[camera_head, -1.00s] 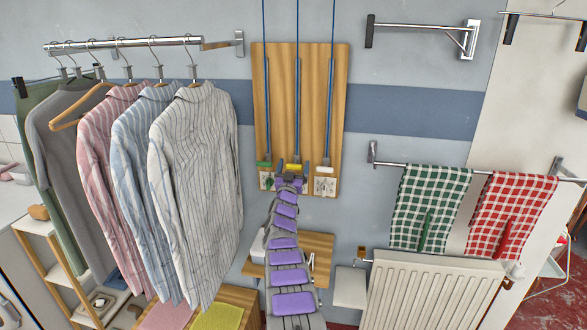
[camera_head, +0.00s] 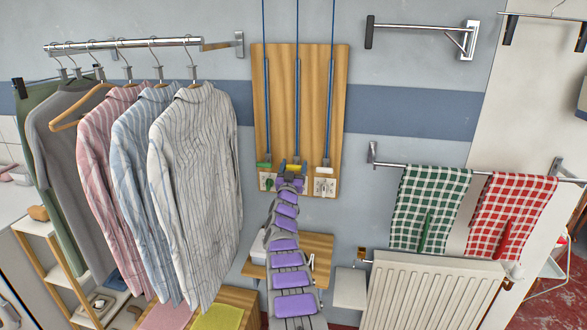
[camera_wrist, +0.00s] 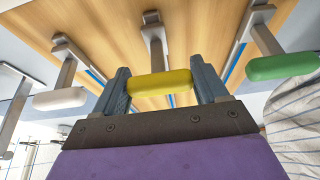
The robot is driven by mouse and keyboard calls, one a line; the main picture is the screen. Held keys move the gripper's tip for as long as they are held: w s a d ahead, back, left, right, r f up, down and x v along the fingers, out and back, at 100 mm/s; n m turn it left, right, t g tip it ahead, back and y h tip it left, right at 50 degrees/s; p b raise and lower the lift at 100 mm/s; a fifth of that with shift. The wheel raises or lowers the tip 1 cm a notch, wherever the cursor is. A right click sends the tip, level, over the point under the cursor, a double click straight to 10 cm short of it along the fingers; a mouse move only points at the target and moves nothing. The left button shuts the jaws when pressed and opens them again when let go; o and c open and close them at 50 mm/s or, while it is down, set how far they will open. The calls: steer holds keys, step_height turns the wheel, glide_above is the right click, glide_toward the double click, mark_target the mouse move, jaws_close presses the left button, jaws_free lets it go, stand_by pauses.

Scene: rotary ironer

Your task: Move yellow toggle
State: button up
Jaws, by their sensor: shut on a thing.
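The yellow toggle (camera_wrist: 160,84) lies crosswise between the two fingers of my gripper (camera_wrist: 163,88) in the wrist view, at the end of a metal lever. In the head view the yellow toggle (camera_head: 294,168) shows just above my gripper (camera_head: 291,176), at the lower middle of the wooden board. My gripper is shut on it. A green toggle (camera_head: 264,165) is to its left and a white toggle (camera_head: 327,169) to its right in the head view. In the wrist view the green toggle (camera_wrist: 283,66) is at right and the white toggle (camera_wrist: 60,98) at left, both apart from my fingers.
The wooden board (camera_head: 312,85) on the wall carries three blue rods with cords running up. Striped shirts (camera_head: 190,150) hang close on the left. A small wooden shelf (camera_head: 322,244) is below the board. Checked towels (camera_head: 430,205) hang over a radiator (camera_head: 430,290) at right.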

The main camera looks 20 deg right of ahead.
steer(key=c, duration=0.5)
step_height(320, 180, up, 35)
steer(key=p, duration=2.7)
steer(key=shift+a+f, duration=0.1)
steer(key=shift+f, duration=0.05)
steer(key=o, duration=1.1)
steer(key=shift+c, duration=0.2)
steer(key=o, duration=0.3)
steer(key=shift+w, duration=0.1)
steer(key=shift+o, duration=0.2)
steer(key=shift+f, duration=0.15)
